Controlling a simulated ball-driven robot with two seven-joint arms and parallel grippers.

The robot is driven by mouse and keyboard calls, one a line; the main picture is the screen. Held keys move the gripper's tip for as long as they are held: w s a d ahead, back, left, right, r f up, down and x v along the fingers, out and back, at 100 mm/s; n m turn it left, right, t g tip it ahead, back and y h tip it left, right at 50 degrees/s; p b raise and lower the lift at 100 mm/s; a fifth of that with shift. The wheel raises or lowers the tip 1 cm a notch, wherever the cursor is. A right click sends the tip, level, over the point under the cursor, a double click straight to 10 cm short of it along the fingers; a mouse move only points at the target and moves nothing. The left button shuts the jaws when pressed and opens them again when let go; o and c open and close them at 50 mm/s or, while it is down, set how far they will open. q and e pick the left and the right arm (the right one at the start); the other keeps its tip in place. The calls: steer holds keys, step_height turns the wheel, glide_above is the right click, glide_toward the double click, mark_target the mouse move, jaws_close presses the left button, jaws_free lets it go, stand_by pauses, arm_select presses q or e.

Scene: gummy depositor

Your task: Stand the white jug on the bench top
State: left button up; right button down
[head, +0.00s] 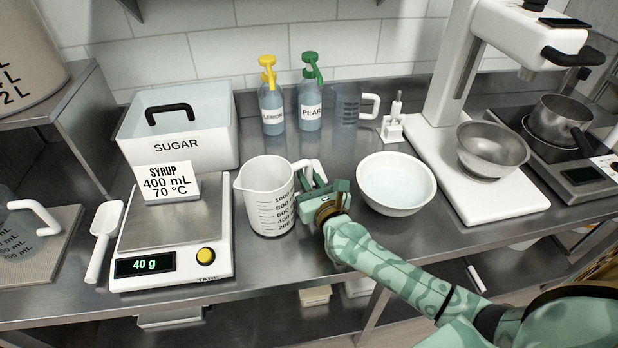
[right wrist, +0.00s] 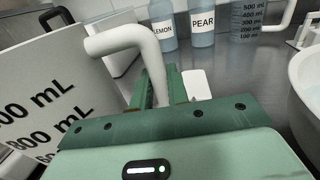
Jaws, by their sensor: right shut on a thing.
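The white jug (head: 266,202) with black volume marks is upright, right of the scale in the head view. I cannot tell whether its base touches the bench top (head: 330,262). My right gripper (head: 312,186) is at the jug's handle, on its right side, and is shut on it. In the right wrist view the white handle (right wrist: 150,62) runs down between the green fingers (right wrist: 160,90), and the jug's marked wall (right wrist: 60,95) fills the left. My left gripper does not show.
A scale (head: 172,235) reading 40 g stands close left of the jug, with a SYRUP card (head: 172,183) on it. A white bowl (head: 396,184) is close to the right of my gripper. The SUGAR bin (head: 180,125) and the LEMON (head: 271,108) and PEAR (head: 310,105) bottles stand behind.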

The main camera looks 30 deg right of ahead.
steer(key=shift+f+b, duration=0.3)
steer(key=shift+f, duration=0.1)
steer(key=c, duration=1.3)
jaws_free()
steer(key=shift+s, duration=0.15)
steer(key=s, duration=1)
steer(key=s+a, duration=0.1)
steer(key=s, duration=0.5)
steer(key=shift+r, duration=0.15)
